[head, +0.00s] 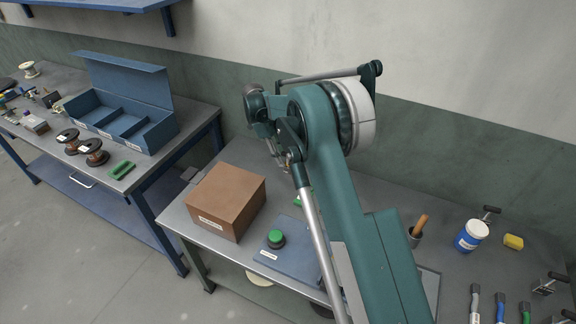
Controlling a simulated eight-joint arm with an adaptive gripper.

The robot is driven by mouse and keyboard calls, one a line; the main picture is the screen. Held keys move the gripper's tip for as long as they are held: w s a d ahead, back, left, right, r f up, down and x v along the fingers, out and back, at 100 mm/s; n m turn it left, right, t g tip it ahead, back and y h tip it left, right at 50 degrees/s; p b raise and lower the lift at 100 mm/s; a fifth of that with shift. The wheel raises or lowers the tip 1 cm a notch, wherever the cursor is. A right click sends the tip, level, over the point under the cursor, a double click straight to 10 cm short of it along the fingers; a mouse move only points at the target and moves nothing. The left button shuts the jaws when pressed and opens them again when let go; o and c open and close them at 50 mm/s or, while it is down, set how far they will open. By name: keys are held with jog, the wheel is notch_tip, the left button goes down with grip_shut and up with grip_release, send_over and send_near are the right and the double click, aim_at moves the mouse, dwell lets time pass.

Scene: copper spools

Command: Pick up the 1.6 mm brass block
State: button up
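I cannot make out for sure which thing is the 1.6 mm brass block; the labels are too small to read. A small brass-coloured piece (57,108) lies among small parts on the left bench, left of the blue open box. A small labelled item (36,125) sits in front of it near the bench's front edge. My arm rises over the right bench and bends at the top. My gripper (284,158) seems to hang at the arm's far end above the right bench, partly hidden by my arm links, well apart from the left bench. Its fingers are not clear.
The left bench holds a blue compartment box (125,122) with raised lid, copper spools (94,152) and a green piece (121,170). The right bench holds a brown box (226,200), a blue plate with green knob (277,239), a blue-white tub (471,235) and tools. A gap separates the benches.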

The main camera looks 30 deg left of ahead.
aim_at(287, 162)
dwell(0.3)
jog(key=shift+b+x, duration=0.55)
jog(key=shift+x, duration=2.1)
jog(key=shift+w, duration=0.1)
jog(key=shift+r, duration=0.1)
grip_shut()
